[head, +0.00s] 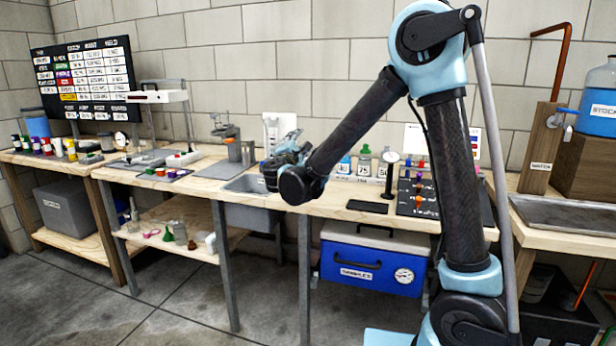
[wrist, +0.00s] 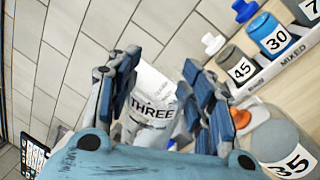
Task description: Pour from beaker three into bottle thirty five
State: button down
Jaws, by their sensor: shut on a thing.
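The white beaker marked THREE (wrist: 152,106) stands between the fingers of my gripper (wrist: 160,88) in the wrist view. My gripper is shut on the beaker, and the blue finger pads lie on either side of it. The beaker's contents cannot be made out. Grey bottle 35 (wrist: 277,141) is at the lower right of the wrist view, apart from the beaker and right of the right finger. In the head view my gripper (head: 283,152) is above the bench near the sink; I cannot single out bottle 35 there.
A rack marked MIXED (wrist: 293,67) holds bottle 45 (wrist: 237,66) and blue bottle 30 (wrist: 270,36) beyond bottle 35. An orange item (wrist: 240,118) shows beside the right finger. The sink (head: 252,184) and a dial gauge (head: 391,158) are on the bench.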

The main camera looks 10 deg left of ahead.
aim_at(277, 145)
jog(key=shift+a+f+n+y, duration=0.1)
jog(key=shift+a+n+y, duration=0.05)
jog(key=shift+n, duration=0.6)
jog(key=shift+a+f+n+y, duration=0.1)
jog(key=shift+n+y, duration=0.05)
jog(key=shift+n, duration=0.6)
